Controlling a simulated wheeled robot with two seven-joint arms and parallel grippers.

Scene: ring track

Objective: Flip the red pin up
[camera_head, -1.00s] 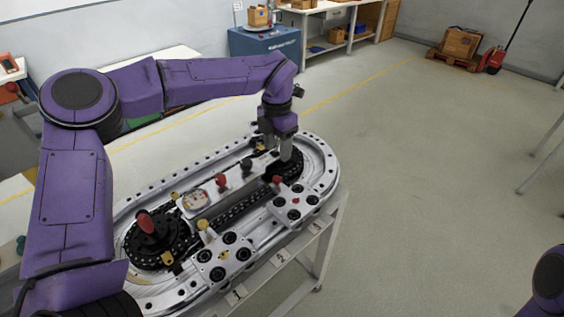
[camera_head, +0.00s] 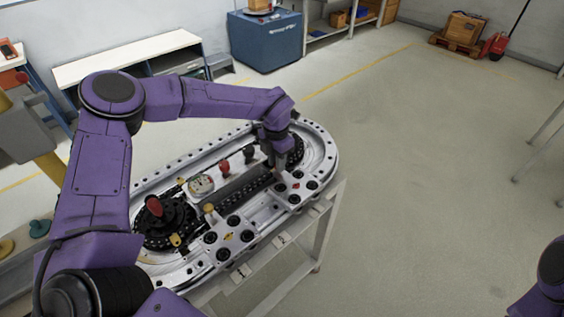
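The ring track (camera_head: 325,160) is a silver oval on a stand, with dark round hubs at both ends. My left gripper (camera_head: 275,163) points down over the right hub, just above and slightly left of this pin, with no clear contact. Its fingers are small and dark here, so I cannot tell whether they are open or shut. Another red knob (camera_head: 224,167) stands mid-track, and a larger red one (camera_head: 155,206) stands on the left hub. My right gripper is out of view.
A round gauge (camera_head: 201,185) and plates with black round fittings (camera_head: 233,221) sit on the track. A blue cabinet (camera_head: 265,42) and a white bench (camera_head: 125,58) stand behind.

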